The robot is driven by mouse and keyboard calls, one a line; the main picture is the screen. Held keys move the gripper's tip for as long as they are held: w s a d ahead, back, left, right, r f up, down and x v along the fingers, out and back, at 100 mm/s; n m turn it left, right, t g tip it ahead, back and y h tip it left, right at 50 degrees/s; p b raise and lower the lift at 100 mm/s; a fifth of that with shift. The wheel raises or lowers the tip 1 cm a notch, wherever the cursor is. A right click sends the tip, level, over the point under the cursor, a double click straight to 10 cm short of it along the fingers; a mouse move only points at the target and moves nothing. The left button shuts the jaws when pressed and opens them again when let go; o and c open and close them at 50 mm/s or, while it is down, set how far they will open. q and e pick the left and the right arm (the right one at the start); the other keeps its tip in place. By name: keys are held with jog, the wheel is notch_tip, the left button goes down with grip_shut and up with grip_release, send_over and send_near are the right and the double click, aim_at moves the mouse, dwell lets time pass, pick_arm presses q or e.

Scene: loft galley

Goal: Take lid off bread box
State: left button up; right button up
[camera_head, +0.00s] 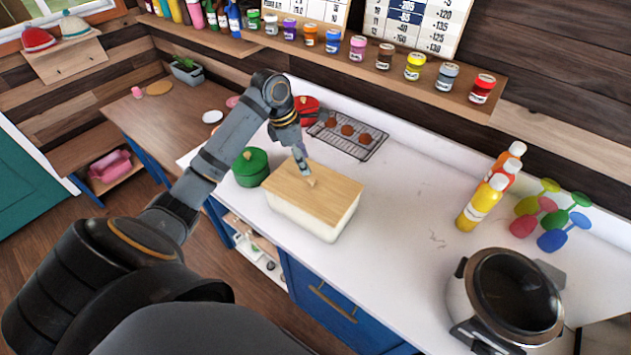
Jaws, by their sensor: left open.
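The bread box (312,222) is a white box standing on the white counter in the middle of the view. Its flat wooden lid (333,193) lies on top and covers it, with a small wooden knob (312,182) near the lid's middle. My left gripper (305,172) reaches in from the left and points down just above the knob. Its fingers are open and small in the view; I cannot tell whether they touch the knob. My right gripper is not in view.
A green pot (249,168) stands close left of the box. A cooling rack (347,135) with round baked goods and a red pot (307,110) are behind. The counter between is clear.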

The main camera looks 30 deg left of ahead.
aim_at(312, 179)
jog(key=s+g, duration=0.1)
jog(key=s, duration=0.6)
pick_arm(q)
jog(key=x, duration=0.3)
jog(key=shift+w+a+f, duration=0.15)
jog(key=shift+w+f, duration=0.15)
jog(key=shift+w+f+p, duration=0.2)
jog(key=shift+f+p, duration=0.35)
jog(key=shift+p, duration=0.05)
jog(key=shift+w+f+p, duration=0.2)
jog(key=shift+f+p, duration=0.3)
jog(key=shift+p, duration=0.05)
jog(key=shift+x, duration=1.1)
jog(key=shift+s+d+f, duration=0.2)
jog(key=shift+f, duration=0.1)
jog(key=c, duration=1)
grip_shut()
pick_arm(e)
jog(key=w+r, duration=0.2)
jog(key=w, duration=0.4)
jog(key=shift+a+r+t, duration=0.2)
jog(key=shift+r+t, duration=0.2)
pick_arm(q)
jog(key=shift+w, duration=0.1)
